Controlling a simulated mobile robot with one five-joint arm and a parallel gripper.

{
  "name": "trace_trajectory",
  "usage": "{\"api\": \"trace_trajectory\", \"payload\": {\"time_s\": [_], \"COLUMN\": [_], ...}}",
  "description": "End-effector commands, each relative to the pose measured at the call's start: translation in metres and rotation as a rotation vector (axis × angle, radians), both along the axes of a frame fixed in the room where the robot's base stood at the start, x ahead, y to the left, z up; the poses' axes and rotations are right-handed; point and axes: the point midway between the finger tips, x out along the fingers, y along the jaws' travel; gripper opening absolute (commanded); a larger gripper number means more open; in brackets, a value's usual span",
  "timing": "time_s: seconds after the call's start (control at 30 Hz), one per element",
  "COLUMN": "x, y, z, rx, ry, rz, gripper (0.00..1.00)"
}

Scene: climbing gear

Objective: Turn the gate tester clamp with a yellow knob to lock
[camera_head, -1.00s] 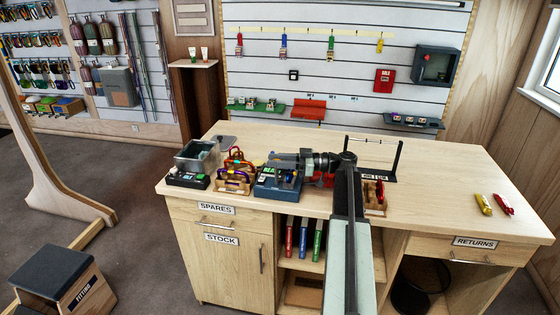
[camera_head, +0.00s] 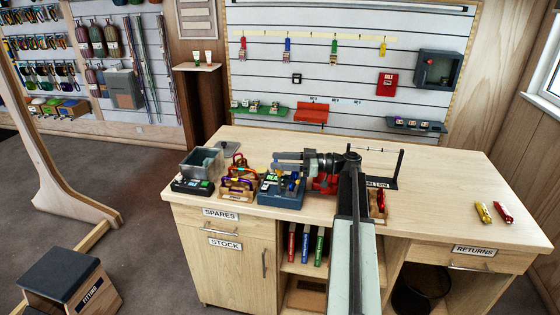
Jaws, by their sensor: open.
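The gate tester looks to be the blue box (camera_head: 281,196) on the front left of the bench, with a small lit green display. Its clamp and yellow knob I cannot make out clearly; my gripper and arm cover part of that area. My gripper (camera_head: 275,161) points left, with its two grey fingers apart, one above the other in the picture. It appears above and behind the blue box, with nothing seen between the fingers. I cannot tell whether it touches the clamp.
Left of the blue box are a wooden rack of carabiners (camera_head: 238,188), a grey bin (camera_head: 203,162) and a black device (camera_head: 190,187). A black-framed stand (camera_head: 395,168) is right of my arm. Yellow (camera_head: 483,213) and red (camera_head: 503,212) pieces lie far right. The bench's right half is mostly clear.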

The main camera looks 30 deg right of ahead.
Motion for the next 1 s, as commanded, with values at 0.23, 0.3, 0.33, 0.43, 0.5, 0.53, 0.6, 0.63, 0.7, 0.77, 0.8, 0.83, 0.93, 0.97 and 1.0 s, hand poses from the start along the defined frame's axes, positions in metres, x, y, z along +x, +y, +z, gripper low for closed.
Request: {"api": "trace_trajectory", "payload": {"time_s": [0.23,0.3,0.33,0.43,0.5,0.53,0.6,0.63,0.7,0.77,0.8,0.83,0.93,0.97,1.0], "x": [-0.074,-0.092,-0.099,-0.118,-0.129,-0.132,-0.138,-0.140,-0.142,-0.142,-0.142,-0.142,-0.141,-0.141,-0.140], "y": [0.035,0.042,0.045,0.053,0.057,0.058,0.060,0.061,0.062,0.062,0.061,0.061,0.061,0.061,0.064], "z": [0.005,0.006,0.007,0.009,0.010,0.010,0.010,0.011,0.011,0.011,0.010,0.010,0.010,0.010,0.009], "rx": [-0.001,-0.001,-0.001,-0.001,-0.001,-0.001,-0.001,-0.001,-0.001,-0.001,-0.001,-0.001,-0.001,0.000,-0.001], "ry": [0.001,0.001,0.001,0.001,0.001,0.001,0.001,0.001,0.001,0.001,0.001,0.001,0.001,0.001,0.012], "rz": [0.000,-0.002,-0.002,0.000,-0.001,-0.001,0.000,0.000,0.001,0.001,0.001,0.001,0.001,0.001,0.005], "gripper": [0.48,0.48,0.48,0.48,0.48,0.48,0.48,0.48,0.48,0.48,0.48,0.48,0.48,0.39,0.28]}}
